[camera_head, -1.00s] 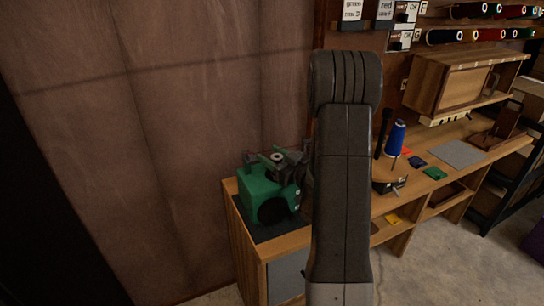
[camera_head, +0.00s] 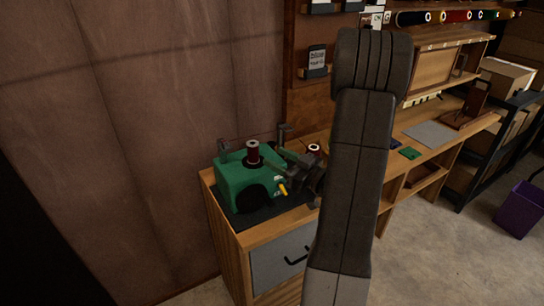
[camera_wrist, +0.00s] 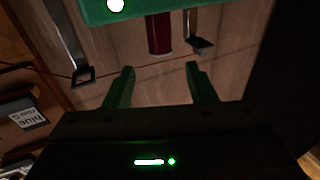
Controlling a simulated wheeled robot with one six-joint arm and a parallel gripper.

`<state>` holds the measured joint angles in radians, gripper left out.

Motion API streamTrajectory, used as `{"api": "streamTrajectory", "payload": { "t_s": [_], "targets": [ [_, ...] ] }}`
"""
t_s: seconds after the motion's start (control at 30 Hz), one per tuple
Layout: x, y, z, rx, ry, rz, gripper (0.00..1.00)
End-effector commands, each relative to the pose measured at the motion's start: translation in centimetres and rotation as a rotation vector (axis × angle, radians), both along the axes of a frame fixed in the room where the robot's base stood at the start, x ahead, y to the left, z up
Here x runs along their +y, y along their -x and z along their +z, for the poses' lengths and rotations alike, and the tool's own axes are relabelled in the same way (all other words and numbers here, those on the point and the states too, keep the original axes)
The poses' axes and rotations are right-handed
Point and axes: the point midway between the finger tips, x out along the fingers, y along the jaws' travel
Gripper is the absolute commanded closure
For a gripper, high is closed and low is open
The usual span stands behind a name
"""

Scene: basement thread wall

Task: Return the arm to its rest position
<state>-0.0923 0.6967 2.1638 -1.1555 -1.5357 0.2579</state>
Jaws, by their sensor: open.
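My arm (camera_head: 358,170) rises through the middle of the head view and hides part of the bench. My gripper (camera_wrist: 160,86) has two green fingers in the wrist view. They are spread apart with nothing between them. A dark red spool (camera_wrist: 158,33) shows beyond the fingertips, apart from them. In the head view the dark red spool (camera_head: 253,153) stands upright on top of the green machine (camera_head: 243,185). The dark wrist part of my arm is just right of the machine, and its fingertips are hard to make out there.
The wooden bench (camera_head: 270,236) carries the machine at its left end. A grey mat (camera_head: 430,134) and a green patch (camera_head: 410,153) lie further right. A thread rack is on the wall behind. A purple bin (camera_head: 519,208) stands on the floor at right.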

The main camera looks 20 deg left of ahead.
Motion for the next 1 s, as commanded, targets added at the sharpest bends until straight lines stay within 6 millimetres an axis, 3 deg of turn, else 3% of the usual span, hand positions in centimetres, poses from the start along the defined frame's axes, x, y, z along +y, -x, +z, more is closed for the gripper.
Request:
{"api": "streamTrajectory", "payload": {
  "t_s": [0.53,1.0],
  "targets": [
    [0.3,-0.1,0.1,0.0,0.0,0.002,0.49],
    [6.1,-1.9,0.6,-0.001,0.0,0.005,0.49]
  ]
}}
